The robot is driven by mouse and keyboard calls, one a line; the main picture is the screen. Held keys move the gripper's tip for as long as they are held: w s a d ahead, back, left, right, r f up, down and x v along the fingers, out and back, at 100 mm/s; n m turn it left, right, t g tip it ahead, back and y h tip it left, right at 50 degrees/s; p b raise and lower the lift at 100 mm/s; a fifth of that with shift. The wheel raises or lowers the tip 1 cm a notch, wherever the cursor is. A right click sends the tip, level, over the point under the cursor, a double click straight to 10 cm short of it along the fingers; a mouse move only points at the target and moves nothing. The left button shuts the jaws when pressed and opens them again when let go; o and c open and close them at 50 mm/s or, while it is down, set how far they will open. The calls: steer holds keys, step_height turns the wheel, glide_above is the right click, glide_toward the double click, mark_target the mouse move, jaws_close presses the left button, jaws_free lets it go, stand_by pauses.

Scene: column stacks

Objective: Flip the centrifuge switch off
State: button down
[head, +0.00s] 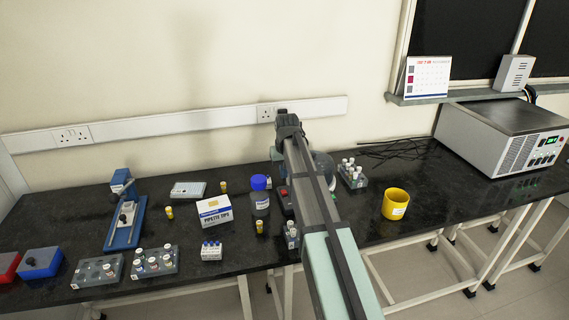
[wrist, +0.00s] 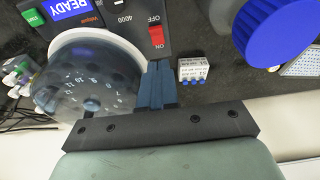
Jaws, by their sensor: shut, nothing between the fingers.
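The centrifuge (wrist: 118,14) is at the top of the wrist view. It has a dark panel, a lit READY display (wrist: 68,8) and a clear numbered dome lid (wrist: 85,85). Its red rocker switch (wrist: 156,36) sits by the printed OFF label. My gripper (wrist: 159,64) is shut and empty, with its blue fingertips close below the switch; I cannot tell whether they touch it. Any label under the fingertips is hidden. In the head view my arm covers most of the centrifuge, and only part of its dark body (head: 286,200) and dome (head: 324,165) show.
A blue-capped bottle (head: 260,203) stands left of the centrifuge. A small white rack with blue-capped vials (wrist: 192,70) is beside the fingers. A tube rack (head: 352,175) and a yellow cup (head: 396,204) stand to the right. Racks and a pipette tips box (head: 214,211) fill the left.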

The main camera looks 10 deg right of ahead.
mark_target(283, 190)
steer(key=shift+s+f, duration=0.15)
steer(key=shift+f, duration=1.3)
steer(key=shift+s+f, duration=0.15)
steer(key=shift+f, duration=1.25)
steer(key=shift+s+f+t, duration=0.35)
steer(key=shift+f+t, duration=0.1)
steer(key=shift+t, duration=0.15)
steer(key=shift+w, duration=0.1)
steer(key=shift+w+r, duration=0.1)
steer(key=shift+w, duration=0.1)
steer(key=shift+w+r, duration=0.1)
steer(key=shift+w, duration=0.5)
